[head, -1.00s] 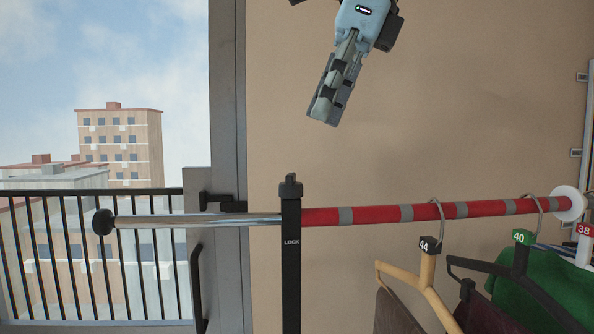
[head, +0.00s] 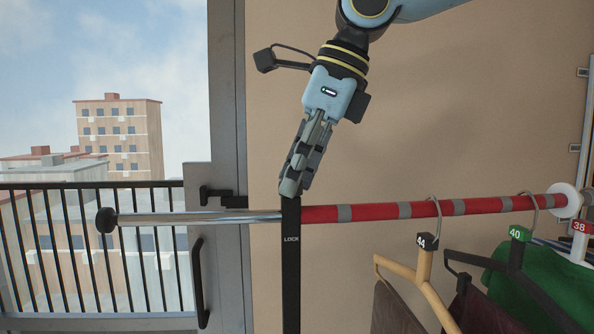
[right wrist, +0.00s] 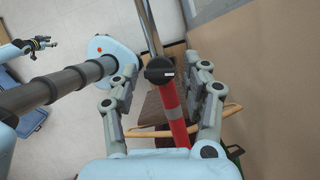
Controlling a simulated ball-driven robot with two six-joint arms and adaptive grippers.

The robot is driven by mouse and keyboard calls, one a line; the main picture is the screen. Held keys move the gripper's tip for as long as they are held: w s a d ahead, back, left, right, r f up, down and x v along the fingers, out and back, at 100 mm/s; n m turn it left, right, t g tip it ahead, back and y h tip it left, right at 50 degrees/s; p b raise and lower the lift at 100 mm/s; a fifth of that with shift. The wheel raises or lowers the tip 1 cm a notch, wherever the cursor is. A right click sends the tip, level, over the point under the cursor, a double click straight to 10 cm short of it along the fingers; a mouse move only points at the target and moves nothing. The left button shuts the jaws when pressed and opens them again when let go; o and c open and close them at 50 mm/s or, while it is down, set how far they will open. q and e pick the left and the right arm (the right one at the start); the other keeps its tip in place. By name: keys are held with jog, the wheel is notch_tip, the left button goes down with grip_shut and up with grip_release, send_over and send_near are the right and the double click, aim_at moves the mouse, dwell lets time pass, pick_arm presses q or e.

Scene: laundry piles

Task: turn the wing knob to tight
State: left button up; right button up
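The black wing knob (right wrist: 158,68) sits on the rail's black clamp post (head: 291,260), which is marked LOCK. In the right wrist view the knob lies between the two spread fingers of my right gripper (right wrist: 163,68), with a gap on each side. A small white mark shows on it. In the head view my right gripper (head: 292,192) points down at the post's top and hides the knob. My left gripper (right wrist: 42,43) is small at the upper left of the right wrist view; its opening is too small to judge.
The rail has a chrome part (head: 200,218) on the left and a red-and-grey part (head: 375,211) on the right. Numbered hangers with clothes, including a wooden one (head: 418,280), hang at right. A balcony railing (head: 90,255) stands at left.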

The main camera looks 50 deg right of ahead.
grip_shut()
jog(key=shift+r+n+g+p, duration=0.1)
jog(key=shift+n+g+p, duration=0.3)
jog(key=shift+n, duration=0.5)
jog(key=shift+n+y+p, duration=0.3)
jog(key=shift+n+y, duration=0.1)
jog(key=shift+n, duration=0.2)
jog(key=shift+o, duration=0.9)
grip_release()
jog(key=shift+d, duration=0.1)
